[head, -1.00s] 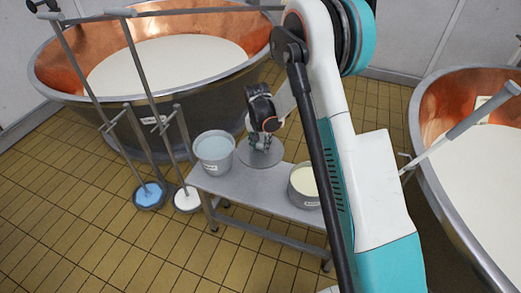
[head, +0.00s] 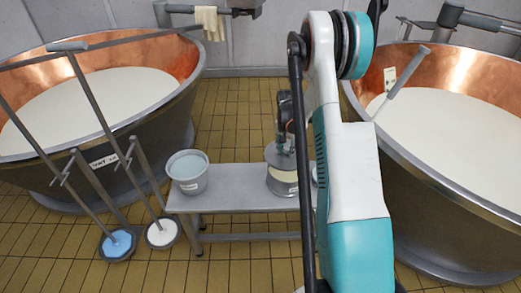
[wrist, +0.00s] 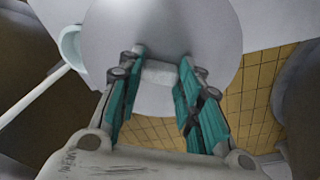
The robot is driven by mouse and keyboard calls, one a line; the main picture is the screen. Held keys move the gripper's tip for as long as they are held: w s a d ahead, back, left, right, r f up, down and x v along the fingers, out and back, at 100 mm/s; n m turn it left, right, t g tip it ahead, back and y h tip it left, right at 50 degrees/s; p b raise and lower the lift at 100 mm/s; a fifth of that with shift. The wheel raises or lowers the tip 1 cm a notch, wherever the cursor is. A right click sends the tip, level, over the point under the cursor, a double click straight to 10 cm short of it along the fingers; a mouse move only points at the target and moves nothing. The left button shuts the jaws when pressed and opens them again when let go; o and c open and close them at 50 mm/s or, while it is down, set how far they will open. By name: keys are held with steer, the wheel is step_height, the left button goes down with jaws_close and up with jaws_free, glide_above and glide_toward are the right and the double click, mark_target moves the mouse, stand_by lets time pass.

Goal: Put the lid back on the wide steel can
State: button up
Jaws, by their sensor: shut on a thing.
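The wide steel can (head: 283,188) stands on the low grey bench, partly behind my arm. The round grey lid (head: 279,154) is over the can. A pale band shows between the lid's front edge and the can's wall; I cannot tell whether lid and can touch. My gripper (head: 285,144) is above the lid, partly hidden by my arm. In the wrist view, my gripper (wrist: 161,68) is shut on the block-shaped handle of the lid (wrist: 205,25), one teal finger on each side. The lid hides the can there.
A grey bucket of pale liquid (head: 188,172) stands on the left end of the bench (head: 230,185). Copper vats stand left (head: 150,130) and right (head: 450,210). Two long-handled tools rest in floor dishes (head: 117,245) at left. A pale-rimmed round thing (wrist: 70,45) is beside the lid.

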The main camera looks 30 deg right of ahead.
steer(key=shift+s+d, duration=0.3)
steer(key=shift+s, duration=0.1)
steer(key=shift+s+f, duration=0.15)
steer(key=shift+f, duration=0.1)
steer(key=shift+f+b, duration=1.8)
steer(key=shift+f, duration=1.25)
steer(key=shift+f+b, duration=0.2)
steer(key=shift+b, duration=0.6)
steer(key=o, duration=1.1)
steer(key=shift+o, duration=0.7)
